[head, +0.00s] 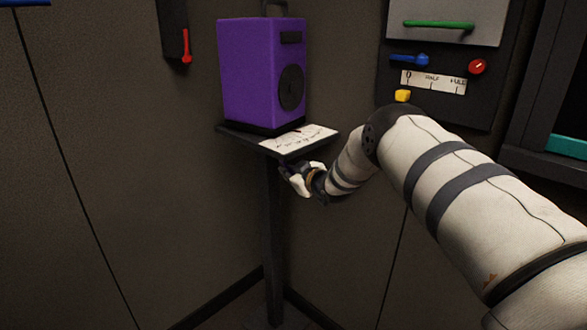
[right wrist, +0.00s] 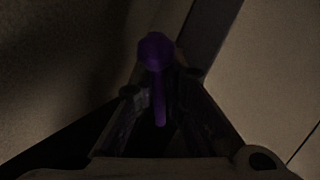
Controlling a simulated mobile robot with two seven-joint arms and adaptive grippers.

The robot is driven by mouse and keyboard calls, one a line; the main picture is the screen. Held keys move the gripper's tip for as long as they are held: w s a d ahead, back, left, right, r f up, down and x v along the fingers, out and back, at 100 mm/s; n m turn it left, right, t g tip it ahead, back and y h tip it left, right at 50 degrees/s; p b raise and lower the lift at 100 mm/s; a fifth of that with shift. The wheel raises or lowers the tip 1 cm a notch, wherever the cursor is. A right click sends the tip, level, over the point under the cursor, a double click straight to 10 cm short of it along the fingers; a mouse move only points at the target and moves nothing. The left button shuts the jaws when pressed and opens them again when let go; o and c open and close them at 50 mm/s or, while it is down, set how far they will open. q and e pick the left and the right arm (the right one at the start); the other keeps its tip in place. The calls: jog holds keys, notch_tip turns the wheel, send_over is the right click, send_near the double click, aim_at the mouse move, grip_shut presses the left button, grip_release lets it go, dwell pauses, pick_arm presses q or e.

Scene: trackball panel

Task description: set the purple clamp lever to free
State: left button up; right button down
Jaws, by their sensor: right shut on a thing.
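The purple clamp lever (right wrist: 156,85) shows in the right wrist view, with a round hub at its upper end and a narrow arm running down between my fingers. My right gripper (right wrist: 160,98) is shut on the lever. In the head view the right gripper (head: 292,176) is just under the edge of the small stand's top (head: 262,146), and the lever there is mostly hidden by the gripper and the stand. The lever's marks, if any, cannot be read. My left gripper is not in view.
A purple speaker-like box (head: 258,75) and a white label card (head: 300,138) are on the stand. A dark wall panel (head: 460,112) with a green bar, a blue lever, a red knob and a yellow part is at the right. A red lever (head: 186,48) hangs on the left.

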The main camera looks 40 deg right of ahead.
jog(key=shift+s+a+f+m+g+y, duration=0.15)
jog(key=shift+a+f+m+g+y, duration=0.1)
jog(key=shift+a+f+m+y, duration=0.25)
jog(key=shift+s+a+f+m+g+y, duration=0.15)
jog(key=shift+a+m+g+y, duration=0.2)
jog(key=shift+m, duration=0.35)
jog(key=c, duration=1.7)
grip_release()
jog(key=shift+r, duration=0.1)
jog(key=shift+w+r+t, duration=0.1)
jog(key=shift+r+t, duration=0.05)
jog(key=shift+t, duration=0.15)
jog(key=v, duration=1.2)
jog(key=shift+r, duration=0.1)
